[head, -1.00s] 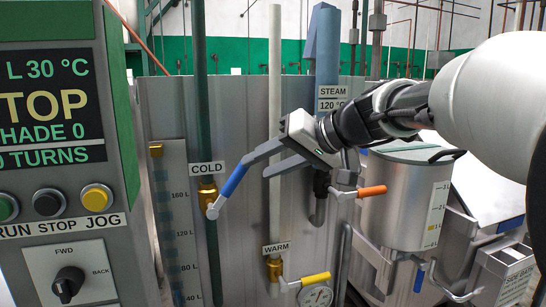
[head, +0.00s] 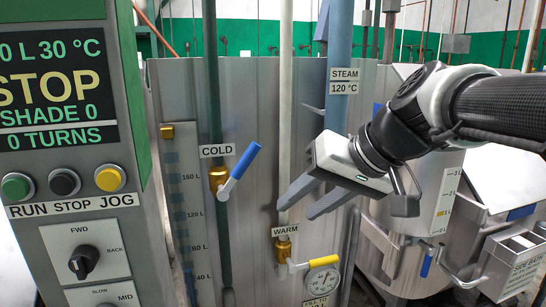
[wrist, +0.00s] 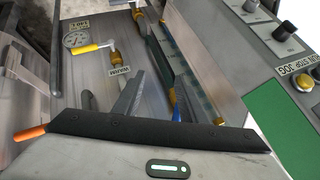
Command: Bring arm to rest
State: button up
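My gripper (head: 297,210) is open and empty in the head view. The blue lever (head: 240,168) of the COLD valve stands to the left, tilted up and right, apart from the fingers. My arm reaches in from the right edge. In the wrist view, the yellow lever (wrist: 88,48) is at upper left, and the blue lever (wrist: 177,111) is partly hidden behind the gripper body.
A control panel (head: 60,190) with buttons and a knob stands at left; its screen reads STOP. An orange handle (wrist: 30,133) is beside the gripper in the wrist view. A steel pot (head: 428,210) and side bath (head: 505,265) are at right.

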jog(key=s+d+f+m+h, duration=0.1)
jog(key=s+d+f+h, duration=0.6)
jog(key=s+f, duration=0.5)
notch_tip(320, 180, up, 15)
jog(key=d+y+p, duration=0.1)
jog(key=p, duration=1.4)
jog(key=shift+s+d+r, duration=0.15)
jog(key=shift+s+d, duration=0.1)
jog(key=shift+s, duration=0.2)
jog(key=shift+r, duration=0.1)
